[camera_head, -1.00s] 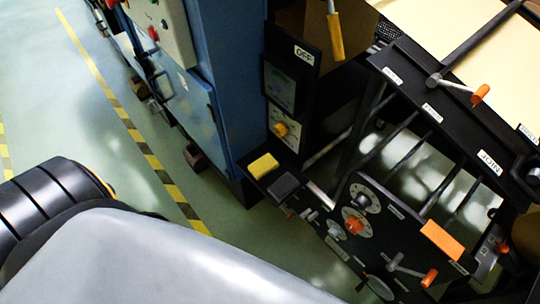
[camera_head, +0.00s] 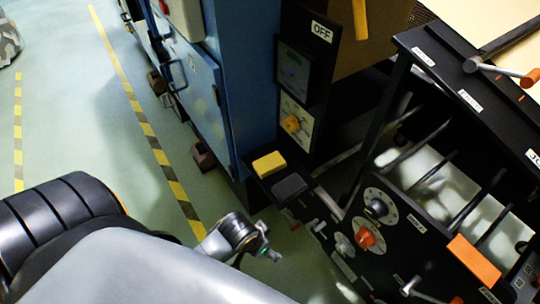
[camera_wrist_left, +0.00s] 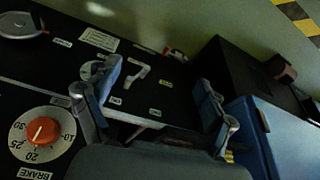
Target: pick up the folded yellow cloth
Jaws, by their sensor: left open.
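The folded yellow cloth (camera_head: 269,164) shows in the head view as a small yellow block on a black ledge at the foot of the blue cabinet, beside a dark grey block (camera_head: 289,187). My left gripper (camera_head: 266,254) shows partly in the head view, below the ledge in the picture and apart from the cloth. In the left wrist view my left gripper (camera_wrist_left: 162,92) is open, its two fingers wide apart over the black panel with nothing seen between them. I cannot make out the cloth for certain in that view. My right gripper is not in view.
A black control panel with an orange-red knob (camera_head: 365,237) and small levers lies right of the ledge. The blue cabinet (camera_head: 243,80) stands behind it. An orange block (camera_head: 473,260) sits at the right. Open floor with striped tape (camera_head: 150,140) lies to the left.

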